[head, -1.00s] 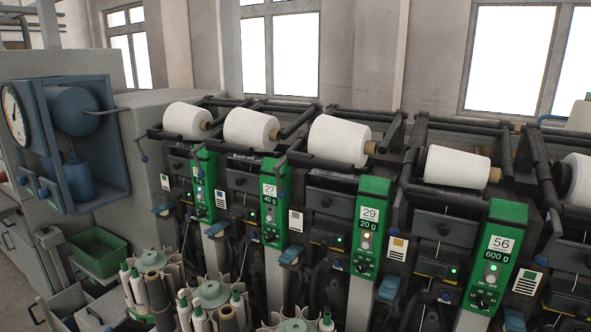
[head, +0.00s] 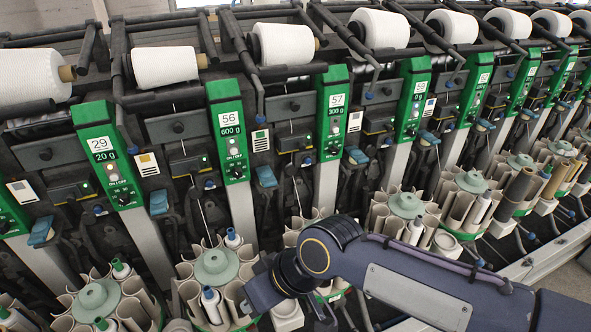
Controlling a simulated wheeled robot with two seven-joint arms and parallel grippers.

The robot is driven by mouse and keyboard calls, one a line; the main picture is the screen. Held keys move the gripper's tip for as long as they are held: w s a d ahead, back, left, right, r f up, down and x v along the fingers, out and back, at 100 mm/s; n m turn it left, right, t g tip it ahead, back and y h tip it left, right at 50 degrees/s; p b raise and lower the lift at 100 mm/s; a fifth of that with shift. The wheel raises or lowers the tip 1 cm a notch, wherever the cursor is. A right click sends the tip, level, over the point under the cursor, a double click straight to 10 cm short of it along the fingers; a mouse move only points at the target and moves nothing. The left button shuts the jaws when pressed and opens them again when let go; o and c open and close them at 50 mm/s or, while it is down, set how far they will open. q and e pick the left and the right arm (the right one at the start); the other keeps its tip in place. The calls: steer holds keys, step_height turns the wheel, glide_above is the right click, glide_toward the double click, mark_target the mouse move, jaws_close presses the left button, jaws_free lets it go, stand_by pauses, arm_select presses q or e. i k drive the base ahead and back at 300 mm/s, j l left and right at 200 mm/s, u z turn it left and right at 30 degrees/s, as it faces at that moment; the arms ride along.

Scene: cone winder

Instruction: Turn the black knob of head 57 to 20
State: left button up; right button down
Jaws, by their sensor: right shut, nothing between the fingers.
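Head 57 has a green panel (head: 332,118) with a white label 57 and a black label 300 g, at the upper middle of the head view. Its black knob (head: 333,150) sits low on the panel, below a small lamp and button. The knob's setting is too small to read. My right gripper (head: 262,293) is at the lower middle, below and left of the knob and well apart from it. It is shut and empty, with its fingertips hard to make out. My left gripper is not in view.
Head 56 (head: 230,130) stands left of head 57, and head 59 (head: 411,100) stands to its right, each with its own knob. A thread lever (head: 370,75) hangs near panel 57. Bobbin magazines (head: 217,266) line the front below the panels.

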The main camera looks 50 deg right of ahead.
mark_target(334, 150)
steer(key=z, duration=1.95)
